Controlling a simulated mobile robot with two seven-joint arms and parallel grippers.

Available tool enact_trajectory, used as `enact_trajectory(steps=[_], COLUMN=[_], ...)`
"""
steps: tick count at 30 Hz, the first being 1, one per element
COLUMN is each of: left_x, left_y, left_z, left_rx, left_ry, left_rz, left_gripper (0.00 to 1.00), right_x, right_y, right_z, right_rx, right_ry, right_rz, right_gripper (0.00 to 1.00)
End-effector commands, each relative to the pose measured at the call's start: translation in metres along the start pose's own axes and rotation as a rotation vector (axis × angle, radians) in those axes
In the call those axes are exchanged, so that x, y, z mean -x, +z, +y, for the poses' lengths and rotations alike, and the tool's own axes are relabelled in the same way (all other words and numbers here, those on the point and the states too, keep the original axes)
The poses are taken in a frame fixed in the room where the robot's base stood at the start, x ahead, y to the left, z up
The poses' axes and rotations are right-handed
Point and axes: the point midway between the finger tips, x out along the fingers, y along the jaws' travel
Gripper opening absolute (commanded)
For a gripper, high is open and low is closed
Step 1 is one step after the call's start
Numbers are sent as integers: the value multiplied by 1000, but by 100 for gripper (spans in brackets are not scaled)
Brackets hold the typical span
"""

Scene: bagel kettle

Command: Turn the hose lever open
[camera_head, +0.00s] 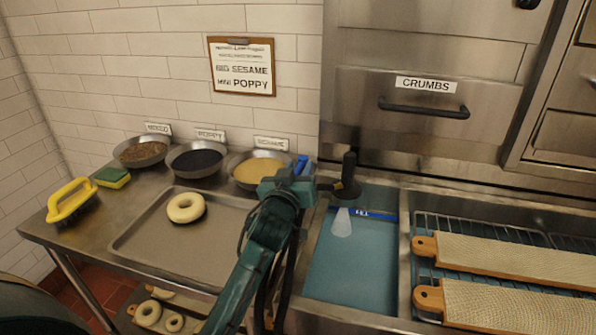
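A black upright handle with a rounded black base (348,178), which looks like the hose lever, stands at the back left of the blue-green basin (345,275). A pale, translucent shape (341,223) hangs below it; I cannot tell if it is water. My teal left arm reaches up from the bottom middle. Its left gripper (322,186) is just left of the black handle, pointing right. The fingers are small and dark, so I cannot tell their opening or whether they touch the handle. My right gripper is not in view.
Three topping bowls stand at the back left, including a poppy bowl (195,160). A tray (150,245) holds a bagel (186,208). A yellow brush (70,201) and sponge (112,177) lie left. Wooden boards (500,258) lie on a rack right of the basin. Steel drawers rise behind.

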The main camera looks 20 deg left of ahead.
Motion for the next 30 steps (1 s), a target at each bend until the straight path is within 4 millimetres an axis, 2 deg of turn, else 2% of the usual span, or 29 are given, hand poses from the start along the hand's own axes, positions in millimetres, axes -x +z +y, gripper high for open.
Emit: enact_trajectory(steps=[9, 13, 17, 24, 30], left_x=[1, 11, 34, 89, 121], left_y=[2, 3, 4, 4, 2], left_z=[0, 0, 0, 0, 0], left_rx=[0, 1, 2, 2, 1], left_ry=[0, 0, 1, 0, 0], left_rz=[-4, -5, -5, -6, -4], left_gripper=[37, 37, 37, 37, 37], right_x=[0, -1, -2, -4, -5], right_y=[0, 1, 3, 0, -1], right_z=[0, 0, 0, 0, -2], right_rx=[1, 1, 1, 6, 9], right_ry=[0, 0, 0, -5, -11], right_rz=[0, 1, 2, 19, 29], right_gripper=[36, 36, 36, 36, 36])
